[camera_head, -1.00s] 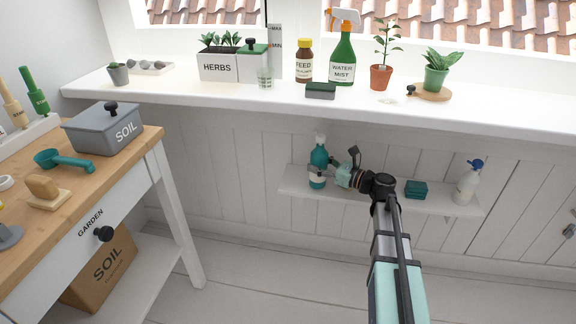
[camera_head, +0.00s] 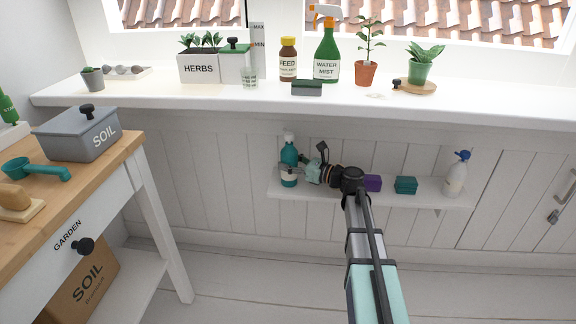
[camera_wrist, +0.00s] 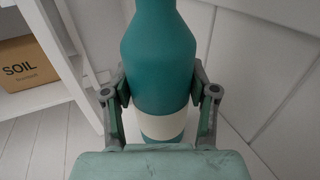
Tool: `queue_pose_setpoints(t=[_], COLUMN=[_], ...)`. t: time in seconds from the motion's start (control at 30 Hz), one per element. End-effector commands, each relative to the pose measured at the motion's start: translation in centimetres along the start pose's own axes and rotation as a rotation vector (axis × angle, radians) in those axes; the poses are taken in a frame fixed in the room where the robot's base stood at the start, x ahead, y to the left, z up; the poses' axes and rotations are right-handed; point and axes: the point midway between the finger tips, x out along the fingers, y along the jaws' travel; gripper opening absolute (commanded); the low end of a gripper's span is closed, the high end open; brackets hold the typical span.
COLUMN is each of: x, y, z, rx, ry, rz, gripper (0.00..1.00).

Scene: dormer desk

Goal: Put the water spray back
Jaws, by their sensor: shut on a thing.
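A teal bottle (camera_head: 289,156) with a white top and a pale band is at the left end of the low wall shelf (camera_head: 330,193). My gripper (camera_head: 292,170) reaches it from the right and is shut around its body. In the wrist view the teal bottle (camera_wrist: 160,60) stands between both fingers, upright, with the pale band just below them. I cannot tell whether its base touches the shelf. A green spray bottle labelled WATER MIST (camera_head: 326,56), with an orange and white trigger head, stands on the window sill (camera_head: 200,101).
On the low shelf, right of my gripper, are a purple block (camera_head: 372,183), a teal block (camera_head: 406,185) and a white bottle with a blue top (camera_head: 457,175). The sill above holds pots and a FEED bottle (camera_head: 288,60). A wooden-topped table (camera_head: 120,150) stands at the left.

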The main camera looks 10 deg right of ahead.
Motion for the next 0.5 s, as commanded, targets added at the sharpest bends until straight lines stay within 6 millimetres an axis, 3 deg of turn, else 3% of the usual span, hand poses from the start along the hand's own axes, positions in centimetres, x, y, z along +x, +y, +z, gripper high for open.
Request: queue_pose_setpoints(t=[0.23,0.27,0.3,0.33,0.5], x=[0.01,0.00,0.01,0.00,0.00], y=[0.00,0.01,0.00,0.01,0.00], z=[-0.07,-0.16,-0.16,-0.16,-0.17], rx=[0.001,0.000,0.000,0.000,0.000], ry=[-0.002,0.000,0.000,0.000,0.000], rz=[0.000,0.000,0.000,0.000,0.000], gripper=[0.00,0.65,0.79,0.83,0.83])
